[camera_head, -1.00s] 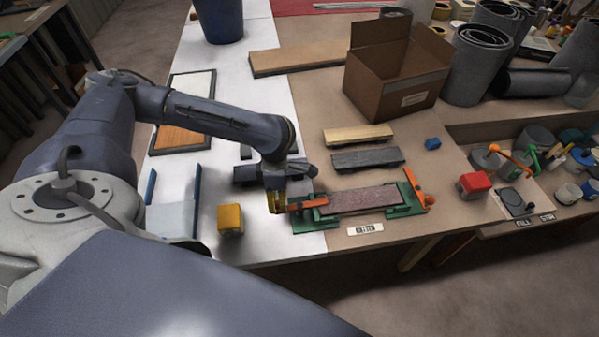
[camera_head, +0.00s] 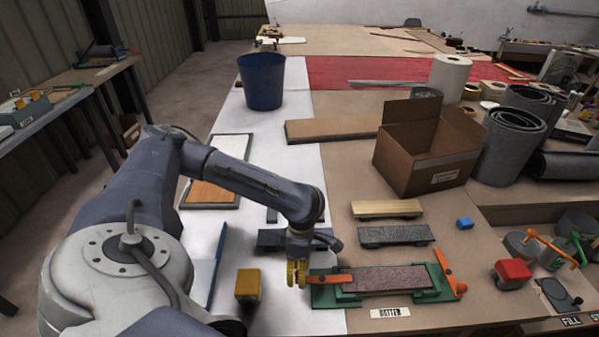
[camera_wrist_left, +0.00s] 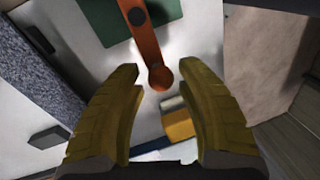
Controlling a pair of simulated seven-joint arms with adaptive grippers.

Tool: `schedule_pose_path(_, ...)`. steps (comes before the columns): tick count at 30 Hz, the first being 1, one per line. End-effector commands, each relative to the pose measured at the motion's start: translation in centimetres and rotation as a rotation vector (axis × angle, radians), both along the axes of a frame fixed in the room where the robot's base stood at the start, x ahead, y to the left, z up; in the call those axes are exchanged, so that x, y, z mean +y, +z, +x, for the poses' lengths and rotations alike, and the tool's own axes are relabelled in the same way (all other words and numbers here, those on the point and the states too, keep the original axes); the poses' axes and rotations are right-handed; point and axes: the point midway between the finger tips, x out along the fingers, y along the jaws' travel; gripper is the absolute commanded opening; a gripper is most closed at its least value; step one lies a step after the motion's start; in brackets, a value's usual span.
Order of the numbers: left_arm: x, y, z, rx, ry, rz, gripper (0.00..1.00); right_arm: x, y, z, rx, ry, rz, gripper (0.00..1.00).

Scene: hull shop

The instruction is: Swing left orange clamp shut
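The left orange clamp (camera_head: 330,279) is a flat lever on the left end of a green fixture (camera_head: 430,296). A reddish-brown block (camera_head: 390,279) lies in the fixture, and a second orange clamp (camera_head: 445,270) sits at its right end. My left gripper (camera_head: 297,274), with yellow fingers, is low at the left end of the left lever. In the left wrist view the gripper (camera_wrist_left: 158,72) is open, and the rounded end of the orange lever (camera_wrist_left: 148,45) lies between the fingertips, with gaps beside it. Whether it touches a finger is unclear. My right gripper is out of view.
A yellow block (camera_head: 248,286) stands left of the gripper. A grey block (camera_head: 396,235) and a wooden block (camera_head: 386,209) lie behind the fixture. An open cardboard box (camera_head: 425,160) and a blue bin (camera_head: 262,85) stand farther back. A label plate (camera_head: 390,313) lies in front.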

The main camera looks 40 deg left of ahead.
Motion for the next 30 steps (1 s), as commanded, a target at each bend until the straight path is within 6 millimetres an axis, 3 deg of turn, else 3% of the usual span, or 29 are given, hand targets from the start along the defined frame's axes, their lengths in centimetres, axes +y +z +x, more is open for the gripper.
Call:
schedule_pose_path(3, -0.1, 0.0, 0.0, -0.001, -0.001, -0.001, 0.48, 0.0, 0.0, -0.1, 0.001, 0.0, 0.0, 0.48)
schedule_pose_path(14, 0.0, 0.8, 0.3, -0.002, 0.001, -0.002, 0.48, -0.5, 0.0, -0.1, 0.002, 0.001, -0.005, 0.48)
schedule_pose_path(30, 0.9, 9.3, 1.6, -0.005, 0.0, -0.002, 0.48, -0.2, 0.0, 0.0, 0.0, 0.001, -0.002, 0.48)
